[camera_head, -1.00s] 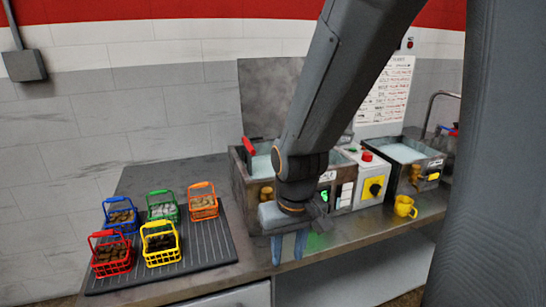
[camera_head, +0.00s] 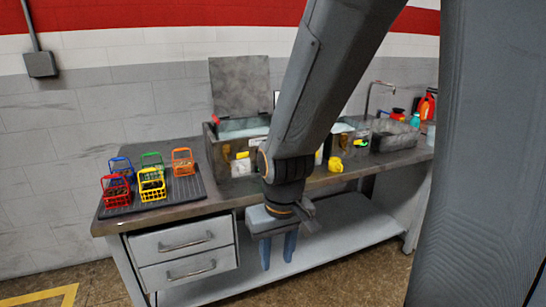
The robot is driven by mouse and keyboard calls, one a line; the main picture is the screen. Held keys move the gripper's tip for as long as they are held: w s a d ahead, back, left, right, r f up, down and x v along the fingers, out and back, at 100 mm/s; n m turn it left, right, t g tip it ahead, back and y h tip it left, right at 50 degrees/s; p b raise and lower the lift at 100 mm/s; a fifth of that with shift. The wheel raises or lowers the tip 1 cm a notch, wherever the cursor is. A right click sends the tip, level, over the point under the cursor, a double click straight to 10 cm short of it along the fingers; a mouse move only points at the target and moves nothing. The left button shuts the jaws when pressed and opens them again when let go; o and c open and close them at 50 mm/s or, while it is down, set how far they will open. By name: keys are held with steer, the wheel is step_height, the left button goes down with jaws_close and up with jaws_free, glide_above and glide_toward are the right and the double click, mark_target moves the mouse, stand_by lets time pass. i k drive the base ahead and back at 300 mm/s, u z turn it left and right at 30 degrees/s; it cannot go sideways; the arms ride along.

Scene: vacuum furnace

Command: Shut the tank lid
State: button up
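The tank (camera_head: 219,147) stands on the bench with liquid in it. Its grey lid (camera_head: 240,86) stands upright at the back, open. A small red part (camera_head: 215,121) shows at the tank's left rim. My gripper (camera_head: 278,251) hangs in front of the bench, below the bench top, pointing down. Its two blue-grey fingers are apart with nothing seen between them. My arm hides the right part of the tank and what stands beside it.
Several wire baskets (camera_head: 152,185) sit on a dark ribbed mat (camera_head: 185,189) at the bench's left. A yellow cup (camera_head: 335,164) is near the front edge. Drawers (camera_head: 182,240) and a lower shelf (camera_head: 335,235) lie under the bench. A sink tap (camera_head: 369,100) and bottles (camera_head: 415,120) are at the right.

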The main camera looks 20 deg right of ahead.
mark_target(240, 85)
steer(key=z, duration=0.9)
steer(key=i, duration=1.6)
steer(key=u, duration=0.9)
steer(key=k, duration=0.4)
steer(key=u, duration=0.45)
steer(key=i, duration=0.4)
steer(key=z, duration=0.45)
